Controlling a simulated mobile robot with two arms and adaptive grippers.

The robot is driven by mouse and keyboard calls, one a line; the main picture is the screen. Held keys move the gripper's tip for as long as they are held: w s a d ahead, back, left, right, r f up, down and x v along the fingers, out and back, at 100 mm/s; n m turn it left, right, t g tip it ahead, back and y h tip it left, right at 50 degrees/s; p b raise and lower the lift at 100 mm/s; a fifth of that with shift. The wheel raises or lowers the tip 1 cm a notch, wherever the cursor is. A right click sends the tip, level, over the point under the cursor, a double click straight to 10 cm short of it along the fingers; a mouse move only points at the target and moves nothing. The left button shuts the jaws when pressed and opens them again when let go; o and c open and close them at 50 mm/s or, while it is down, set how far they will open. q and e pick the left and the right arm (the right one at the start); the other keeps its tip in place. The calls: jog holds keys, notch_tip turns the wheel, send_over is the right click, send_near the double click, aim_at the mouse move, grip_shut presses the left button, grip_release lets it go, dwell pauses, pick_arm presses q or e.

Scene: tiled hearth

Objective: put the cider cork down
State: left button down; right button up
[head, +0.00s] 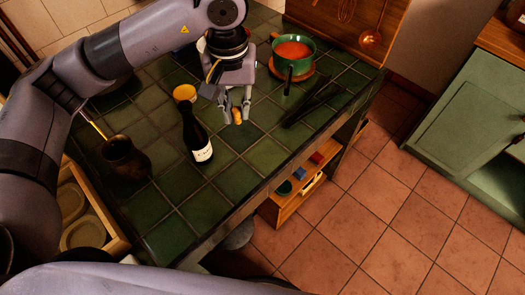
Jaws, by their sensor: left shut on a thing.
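My left gripper (236,108) points down over the green tiled top, to the right of the dark bottle. It is shut on the small orange-brown cider cork (237,117), which shows between its fingertips. I cannot tell whether the cork touches the tiles. The dark bottle (195,134) has a pale label and stands upright on the green tiled top (235,180). My right gripper is not in view.
A green pot (292,54) of red food stands on a round wooden board behind. Dark flat pieces (311,103) lie right of the gripper. A dark jug (125,158) and a wooden tray (106,217) are at left. Tiles in front of the gripper are clear.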

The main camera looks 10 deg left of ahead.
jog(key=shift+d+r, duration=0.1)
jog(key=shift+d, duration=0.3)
pick_arm(q)
jog(key=w+d+r, duration=0.2)
jog(key=d+r, duration=0.2)
jog(key=shift+n, duration=0.3)
notch_tip(320, 180, down, 16)
jog(key=shift+r+p, duration=0.2)
jog(key=shift+p, duration=1)
notch_tip(320, 180, down, 3)
jog(key=shift+f+p, duration=0.2)
jog(key=shift+p, duration=0.15)
jog(key=shift+f, duration=0.15)
jog(key=shift+f+b, duration=0.2)
jog(key=shift+b, duration=0.1)
jog(key=c, duration=1.5)
grip_release()
jog(key=shift+r, duration=0.1)
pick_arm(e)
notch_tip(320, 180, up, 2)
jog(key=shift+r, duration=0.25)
